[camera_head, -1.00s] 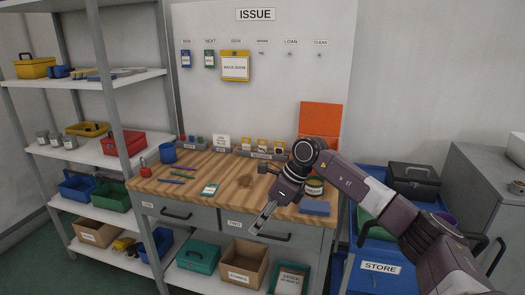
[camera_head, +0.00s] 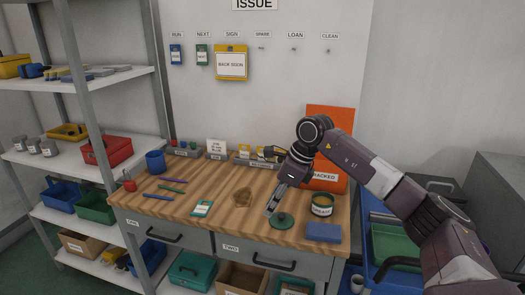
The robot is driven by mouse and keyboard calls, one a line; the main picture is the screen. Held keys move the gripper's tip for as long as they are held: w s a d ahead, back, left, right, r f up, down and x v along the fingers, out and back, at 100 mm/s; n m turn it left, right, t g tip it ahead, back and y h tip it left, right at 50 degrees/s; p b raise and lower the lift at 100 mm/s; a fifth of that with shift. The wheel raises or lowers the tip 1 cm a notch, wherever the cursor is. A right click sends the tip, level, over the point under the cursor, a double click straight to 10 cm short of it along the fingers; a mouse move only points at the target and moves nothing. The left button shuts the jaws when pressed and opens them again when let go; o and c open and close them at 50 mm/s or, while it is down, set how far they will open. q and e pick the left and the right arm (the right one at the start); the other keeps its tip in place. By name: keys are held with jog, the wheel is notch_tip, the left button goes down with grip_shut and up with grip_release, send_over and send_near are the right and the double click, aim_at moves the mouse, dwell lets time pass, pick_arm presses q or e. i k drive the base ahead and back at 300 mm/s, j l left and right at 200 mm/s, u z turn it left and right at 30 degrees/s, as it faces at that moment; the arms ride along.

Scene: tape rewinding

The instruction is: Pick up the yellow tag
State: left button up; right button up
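Several small yellow tags (camera_head: 245,151) sit in a grey tray (camera_head: 261,163) at the back of the wooden bench. A larger yellow-framed sign reading BACK SOON (camera_head: 231,64) hangs on the white board under the SIGN label. I cannot tell which of these is the yellow tag. My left gripper is not in view.
A GREASE tin (camera_head: 322,205) and blue block (camera_head: 323,233) lie right of my gripper. An orange panel (camera_head: 330,121) stands behind. Pens (camera_head: 172,188) and a green-edged card (camera_head: 202,208) lie left. A shelf unit (camera_head: 91,113) stands at left. The bench's left-middle has free room.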

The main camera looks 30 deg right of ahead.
aim_at(260, 155)
jog(key=i+l, duration=1.2)
